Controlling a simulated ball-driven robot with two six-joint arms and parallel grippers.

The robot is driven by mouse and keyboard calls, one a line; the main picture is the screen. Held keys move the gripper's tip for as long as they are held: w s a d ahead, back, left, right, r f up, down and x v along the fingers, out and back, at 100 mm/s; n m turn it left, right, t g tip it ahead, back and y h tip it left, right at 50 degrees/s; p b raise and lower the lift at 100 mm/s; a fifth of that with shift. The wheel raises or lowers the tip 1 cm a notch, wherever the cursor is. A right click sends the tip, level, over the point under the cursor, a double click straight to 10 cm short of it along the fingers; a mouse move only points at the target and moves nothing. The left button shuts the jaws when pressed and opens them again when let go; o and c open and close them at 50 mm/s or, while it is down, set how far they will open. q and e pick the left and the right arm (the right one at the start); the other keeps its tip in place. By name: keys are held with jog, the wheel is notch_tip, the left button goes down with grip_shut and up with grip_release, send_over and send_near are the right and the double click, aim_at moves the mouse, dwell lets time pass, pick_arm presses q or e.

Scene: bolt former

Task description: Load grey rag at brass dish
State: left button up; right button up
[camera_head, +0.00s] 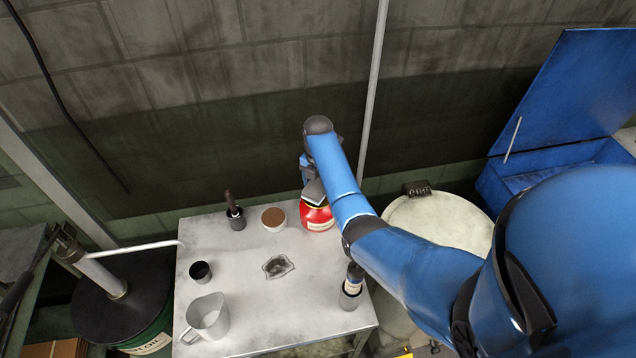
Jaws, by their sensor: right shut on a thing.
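A flat, crumpled grey patch that looks like the grey rag (278,267) lies near the middle of the pale table. A round pale dish with a brown inside (273,217) stands behind it; I cannot tell whether this is the brass dish. My right gripper (313,192) is at the back right of the table, shut on the top of a red can (318,217) with a pale label. My arm hides part of the fingers. The rag lies apart from the gripper, in front and to the left. My left gripper is not in view.
The table (235,267) also bears a dark pot with a brush (236,217), a dark cup (200,272), a grey jug (208,317) and a bottle in a holder (352,287). A pale drum (440,215) and a blue open bin (565,105) stand to the right.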

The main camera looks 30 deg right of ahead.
aim_at(318, 184)
jog(key=shift+r+p, duration=1.65)
jog(key=shift+r, duration=0.4)
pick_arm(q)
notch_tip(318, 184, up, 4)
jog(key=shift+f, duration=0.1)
pick_arm(e)
jog(key=shift+f, duration=0.1)
